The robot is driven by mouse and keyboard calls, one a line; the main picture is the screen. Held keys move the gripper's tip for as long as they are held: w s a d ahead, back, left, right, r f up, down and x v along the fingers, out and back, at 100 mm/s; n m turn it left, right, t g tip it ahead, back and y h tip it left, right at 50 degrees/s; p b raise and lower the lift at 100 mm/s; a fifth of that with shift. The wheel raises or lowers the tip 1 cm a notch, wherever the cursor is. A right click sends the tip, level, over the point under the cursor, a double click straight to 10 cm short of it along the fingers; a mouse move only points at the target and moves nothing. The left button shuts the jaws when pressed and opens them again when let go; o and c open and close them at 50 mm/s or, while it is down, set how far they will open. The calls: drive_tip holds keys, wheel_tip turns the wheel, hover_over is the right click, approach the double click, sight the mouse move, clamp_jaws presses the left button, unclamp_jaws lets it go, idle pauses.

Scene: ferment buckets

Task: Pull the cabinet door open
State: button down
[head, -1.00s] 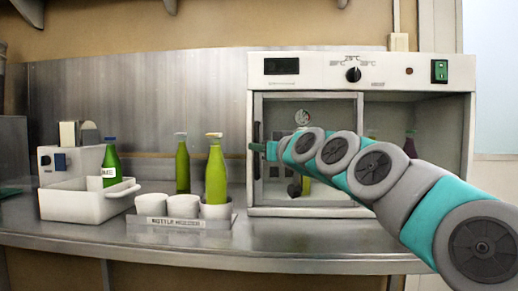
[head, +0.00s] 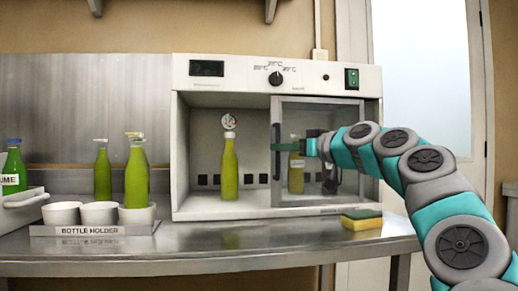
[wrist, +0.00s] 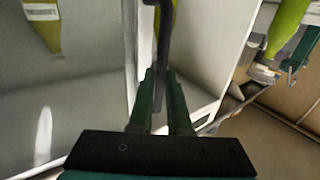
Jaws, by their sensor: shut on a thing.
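The white cabinet (head: 186,140) stands on the steel counter in the head view. Its framed glass door (head: 320,112) covers the right half of the front, and the left half is uncovered. The door's dark upright handle (head: 276,165) is on its left edge. My gripper (head: 277,146) is at this handle, reached by my arm from the right. In the wrist view, the two green fingers (wrist: 160,85) are closed around the dark handle bar (wrist: 164,40). A green bottle (head: 229,170) stands in the uncovered half, and another bottle (head: 296,175) shows behind the glass.
A yellow sponge (head: 361,222) lies on the counter (head: 235,240) in front of the cabinet's right corner. To the left is a bottle holder (head: 95,231) with white cups and green bottles. A white bin (head: 18,205) is at the far left edge.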

drive_tip(key=shift+w+d+r, duration=0.1)
drive_tip(key=shift+w+d, duration=0.15)
drive_tip(key=shift+d, duration=0.75)
drive_tip(key=c, duration=0.9)
unclamp_jaws()
drive_tip(key=shift+o, duration=0.2)
drive_tip(key=v, duration=0.7)
drive_tip(key=shift+s+d+b, duration=0.2)
drive_tip(key=shift+d+b, duration=0.05)
drive_tip(key=shift+b, duration=0.15)
